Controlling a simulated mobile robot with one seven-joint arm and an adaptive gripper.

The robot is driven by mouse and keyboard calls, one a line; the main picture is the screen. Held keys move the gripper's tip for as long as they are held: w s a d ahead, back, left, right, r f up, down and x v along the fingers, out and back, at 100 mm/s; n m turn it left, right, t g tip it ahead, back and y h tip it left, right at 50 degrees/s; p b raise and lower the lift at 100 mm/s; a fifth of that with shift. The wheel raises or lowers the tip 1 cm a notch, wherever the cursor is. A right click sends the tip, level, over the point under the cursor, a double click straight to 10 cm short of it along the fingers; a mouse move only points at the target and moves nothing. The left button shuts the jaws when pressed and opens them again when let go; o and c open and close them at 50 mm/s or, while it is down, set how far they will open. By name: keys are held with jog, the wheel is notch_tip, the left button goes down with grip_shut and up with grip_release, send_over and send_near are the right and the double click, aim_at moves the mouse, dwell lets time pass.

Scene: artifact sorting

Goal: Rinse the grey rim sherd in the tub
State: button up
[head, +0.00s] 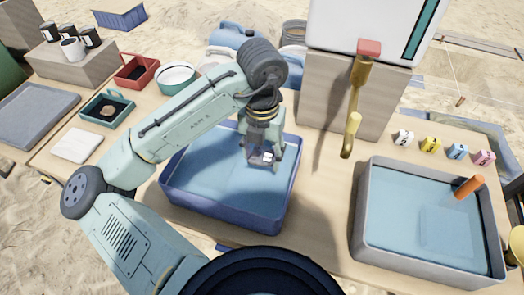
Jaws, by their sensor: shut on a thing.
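My gripper (262,166) points down inside the blue tub (215,218), towards its right side. It is low over the pale blue water (215,180); I cannot tell whether the fingertips are under the surface. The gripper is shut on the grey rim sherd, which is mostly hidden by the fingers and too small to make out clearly.
A brass tap (352,125) stands right of the blue tub, before a white tank (365,25). A grey tub (365,240) of water with an orange-handled tool (469,187) is at right. Small coloured blocks (430,144) stand behind it. Trays (107,111) lie at left.

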aim_at(266, 149)
jog(key=shift+f+b, duration=4.05)
jog(key=shift+f, duration=1.2)
jog(key=shift+s+a, duration=0.25)
jog(key=shift+s, duration=0.45)
jog(key=shift+s+a, duration=0.25)
jog(key=shift+s, duration=0.45)
jog(key=shift+w+d, duration=0.3)
jog(key=shift+w, duration=0.65)
jog(key=shift+w+d, duration=0.35)
jog(key=shift+w, duration=0.6)
jog(key=shift+w+d, duration=0.3)
jog(key=shift+w, duration=0.65)
notch_tip(266, 149, up, 10)
jog(key=p, duration=0.8)
